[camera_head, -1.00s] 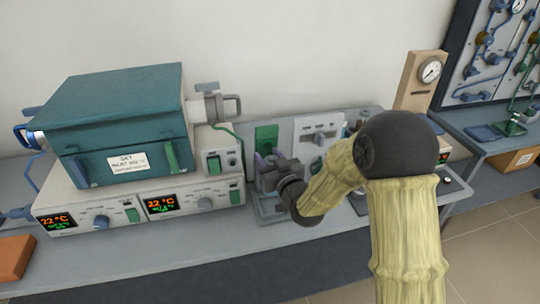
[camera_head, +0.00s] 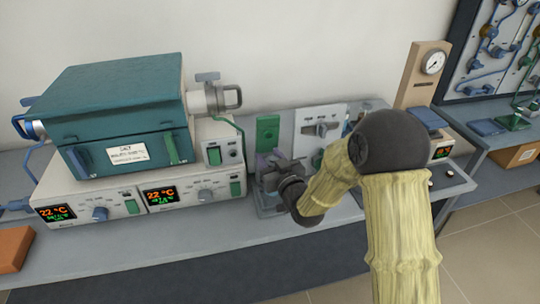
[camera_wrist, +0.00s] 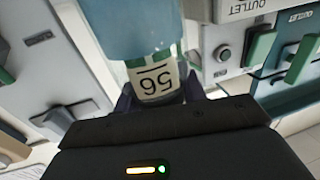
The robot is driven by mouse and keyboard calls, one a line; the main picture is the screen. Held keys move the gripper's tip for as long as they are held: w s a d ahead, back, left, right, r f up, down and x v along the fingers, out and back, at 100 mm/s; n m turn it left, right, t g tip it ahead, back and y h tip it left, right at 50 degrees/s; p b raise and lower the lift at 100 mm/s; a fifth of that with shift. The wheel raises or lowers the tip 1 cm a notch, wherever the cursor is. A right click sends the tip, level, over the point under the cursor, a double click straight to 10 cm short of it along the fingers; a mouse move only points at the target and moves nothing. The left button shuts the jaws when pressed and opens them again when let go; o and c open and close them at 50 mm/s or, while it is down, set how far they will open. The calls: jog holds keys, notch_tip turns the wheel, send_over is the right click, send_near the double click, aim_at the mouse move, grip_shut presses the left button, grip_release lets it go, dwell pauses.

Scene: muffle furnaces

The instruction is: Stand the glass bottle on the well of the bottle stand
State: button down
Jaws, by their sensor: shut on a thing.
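The glass bottle shows in the wrist view as a pale blue, see-through body (camera_wrist: 135,30) with a white label (camera_wrist: 157,84) reading 56 upside down. My gripper (camera_wrist: 160,95) is shut on the bottle around its label end, with dark fingers on both sides. In the head view my gripper (camera_head: 270,172) is over the bench beside the right end of the furnace controls, and my wrist hides most of the bottle there. I cannot clearly make out the bottle stand or its well; a grey base (camera_head: 268,210) shows below my gripper.
A teal muffle furnace (camera_head: 120,110) stands on a control unit (camera_head: 125,198) to the left. A white panel with a knob (camera_head: 318,125) and a green block (camera_head: 267,132) stand behind my gripper. A gauge post (camera_head: 422,78) is at right. The front bench strip is clear.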

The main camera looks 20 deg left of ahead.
jog(key=shift+f+b, duration=1.4)
jog(key=shift+f, duration=0.45)
jog(key=c, duration=0.7)
grip_release()
jog(key=shift+c, duration=0.2)
jog(key=p+v, duration=1.3)
jog(key=v, duration=0.4)
jog(key=shift+s, duration=0.15)
jog(key=shift+d, duration=0.15)
